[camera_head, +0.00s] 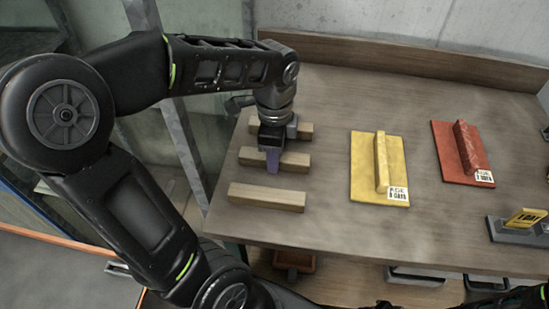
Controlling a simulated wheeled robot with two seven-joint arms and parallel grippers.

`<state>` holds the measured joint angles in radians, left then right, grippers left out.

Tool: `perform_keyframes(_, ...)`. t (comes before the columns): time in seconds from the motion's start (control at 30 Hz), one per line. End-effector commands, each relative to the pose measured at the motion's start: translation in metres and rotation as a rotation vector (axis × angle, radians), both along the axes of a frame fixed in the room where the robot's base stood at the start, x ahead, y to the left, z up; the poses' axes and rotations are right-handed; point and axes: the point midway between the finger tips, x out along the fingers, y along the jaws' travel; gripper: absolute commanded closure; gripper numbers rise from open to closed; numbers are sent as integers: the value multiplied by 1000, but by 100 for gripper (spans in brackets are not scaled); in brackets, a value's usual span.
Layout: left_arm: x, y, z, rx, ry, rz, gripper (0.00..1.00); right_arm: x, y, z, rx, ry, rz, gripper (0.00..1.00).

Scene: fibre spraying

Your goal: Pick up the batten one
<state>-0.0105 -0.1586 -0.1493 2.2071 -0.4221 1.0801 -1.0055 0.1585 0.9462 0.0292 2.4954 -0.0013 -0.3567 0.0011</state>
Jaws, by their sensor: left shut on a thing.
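Three pale wooden battens lie on the left part of the table: a far one (305,131), a middle one (296,162) and a near one (266,197). None shows a readable mark, so I cannot tell which is batten one. My left gripper (272,160) points down and is shut on the middle batten, hiding part of it. The batten appears level and at or close to the table top; I cannot tell whether it is clear of it. My right gripper does not show.
The wooden table (330,220) has a raised back edge. A yellow board (366,179) and a red board (450,165) carry ridges and age labels. A grey holder with a yellow card (526,217) stands at the right edge. Bare table lies between the battens and the yellow board.

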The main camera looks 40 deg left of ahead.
Motion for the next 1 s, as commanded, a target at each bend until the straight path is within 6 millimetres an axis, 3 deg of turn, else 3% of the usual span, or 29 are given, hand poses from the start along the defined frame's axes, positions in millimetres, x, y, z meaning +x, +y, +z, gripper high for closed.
perform_keyframes(0.1,0,0,0,0,0,0,100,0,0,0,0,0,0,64)
perform_keyframes(0.57,1,0,6,0,-2,0,100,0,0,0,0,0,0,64)
perform_keyframes(0.77,1,0,34,2,-5,-1,100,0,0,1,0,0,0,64)
perform_keyframes(1.0,1,0,81,0,-4,-1,100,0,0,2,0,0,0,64)
